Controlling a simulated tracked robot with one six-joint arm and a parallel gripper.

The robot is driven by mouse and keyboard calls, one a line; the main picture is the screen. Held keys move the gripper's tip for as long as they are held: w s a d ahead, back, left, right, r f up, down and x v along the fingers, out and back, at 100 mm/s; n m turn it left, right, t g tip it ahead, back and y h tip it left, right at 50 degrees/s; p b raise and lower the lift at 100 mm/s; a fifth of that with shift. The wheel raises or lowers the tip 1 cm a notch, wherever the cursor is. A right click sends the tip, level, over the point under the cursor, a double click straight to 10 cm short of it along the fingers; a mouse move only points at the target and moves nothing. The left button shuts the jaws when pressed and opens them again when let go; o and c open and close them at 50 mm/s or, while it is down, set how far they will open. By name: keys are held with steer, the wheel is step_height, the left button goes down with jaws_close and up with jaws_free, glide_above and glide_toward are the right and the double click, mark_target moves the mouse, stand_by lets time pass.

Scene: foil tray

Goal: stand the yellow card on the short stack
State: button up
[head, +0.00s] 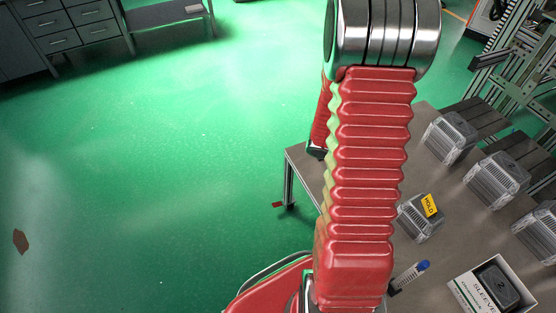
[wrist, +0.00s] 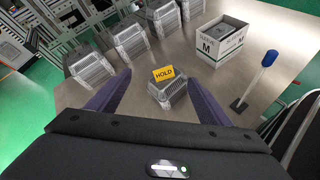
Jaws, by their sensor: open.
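The yellow card (head: 430,205), marked HOLD, is on top of a short silvery stack (head: 418,226) on the grey table. In the wrist view the card (wrist: 164,73) looks upright at the far edge of the stack's (wrist: 172,95) top, its face toward the camera. I cannot tell what holds its foot. My gripper (wrist: 158,76) is open, with one purple finger to the left of the card and stack and one to the right, apart from both. The gripper cannot be made out in the head view.
Several other silvery stacks (head: 497,180) stand in a row behind. An open white box (head: 490,288) with a dark item inside is at the front right. A blue-topped upright tool (wrist: 266,64) stands near it. The table's left edge borders open green floor.

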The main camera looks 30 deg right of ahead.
steer(key=w+a+r+m+t+y, duration=0.2)
steer(key=a+r, duration=0.5)
steer(key=a, duration=0.6)
steer(key=w+a+r+m+t+y, duration=0.2)
steer(key=a+r+t, duration=0.4)
steer(key=a, duration=0.6)
steer(key=w+a+r+m+t+y, duration=0.2)
steer(key=a+r+y, duration=0.4)
steer(key=a, duration=0.7)
step_height(320, 180, up, 2)
steer(key=shift+w+a+m+t, duration=0.3)
steer(key=shift+w+t, duration=0.35)
steer(key=shift+t, duration=0.45)
steer(key=shift+c, duration=0.6)
